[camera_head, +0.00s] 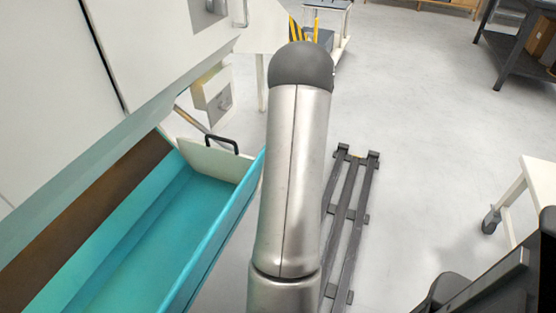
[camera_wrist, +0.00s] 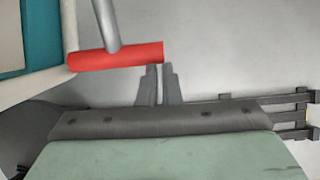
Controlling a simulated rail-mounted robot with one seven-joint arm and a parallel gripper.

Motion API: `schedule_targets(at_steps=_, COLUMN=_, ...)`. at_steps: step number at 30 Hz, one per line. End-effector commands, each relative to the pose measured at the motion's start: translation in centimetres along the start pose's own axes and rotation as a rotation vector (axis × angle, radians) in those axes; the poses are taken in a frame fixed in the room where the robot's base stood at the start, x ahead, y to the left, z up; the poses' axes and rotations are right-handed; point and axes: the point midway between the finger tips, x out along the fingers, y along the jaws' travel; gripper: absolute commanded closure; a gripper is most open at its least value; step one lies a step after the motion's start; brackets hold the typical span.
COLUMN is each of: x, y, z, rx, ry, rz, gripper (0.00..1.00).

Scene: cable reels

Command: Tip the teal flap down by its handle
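A teal, trough-like flap (camera_head: 150,235) with a cream end panel hangs open at the left of the head view. A black handle (camera_head: 222,141) sits on top of that end panel. Teal surface edged in cream (camera_wrist: 12,40) shows at the upper left of the wrist view. A red bar (camera_wrist: 115,55) on a grey metal stem (camera_wrist: 106,22) crosses beside it; I do not find the red bar in the head view. My gripper (camera_wrist: 160,66) has a narrow empty gap between its fingers. Its tips are by the bar's right end; I cannot tell if they touch it.
A pale cabinet (camera_head: 60,60) rises above the teal flap. A white wheeled table (camera_head: 540,185) stands at the right and a dark bench (camera_head: 510,45) at the upper right. Grey floor (camera_head: 430,120) between them is clear. My arm blocks the middle of the head view.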

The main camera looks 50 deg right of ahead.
Motion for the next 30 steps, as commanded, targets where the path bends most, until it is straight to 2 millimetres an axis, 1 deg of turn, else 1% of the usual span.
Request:
schedule_targets(at_steps=1, x=1.3, y=0.8, z=-0.1, rx=-0.003, ry=0.003, rz=0.020, gripper=1.00)
schedule_targets(at_steps=8, x=1.4, y=0.9, z=-0.1, rx=-0.005, ry=0.003, rz=0.022, gripper=1.00)
schedule_targets(at_steps=11, x=0.8, y=0.9, z=-0.2, rx=-0.006, ry=0.003, rz=0.022, gripper=1.00)
schedule_targets(at_steps=14, x=-0.6, y=0.9, z=-0.5, rx=-0.006, ry=0.002, rz=0.019, gripper=1.00)
schedule_targets(at_steps=18, x=-3.7, y=0.7, z=-1.3, rx=-0.010, ry=-0.001, rz=0.005, gripper=1.00)
schedule_targets(at_steps=24, x=-8.7, y=0.4, z=-1.7, rx=-0.013, ry=-0.003, rz=0.002, gripper=1.00)
schedule_targets(at_steps=27, x=-10.6, y=0.3, z=-1.9, rx=-0.012, ry=-0.003, rz=0.001, gripper=1.00)
schedule_targets(at_steps=30, x=-12.1, y=0.3, z=-2.1, rx=-0.011, ry=-0.002, rz=0.000, gripper=1.00)
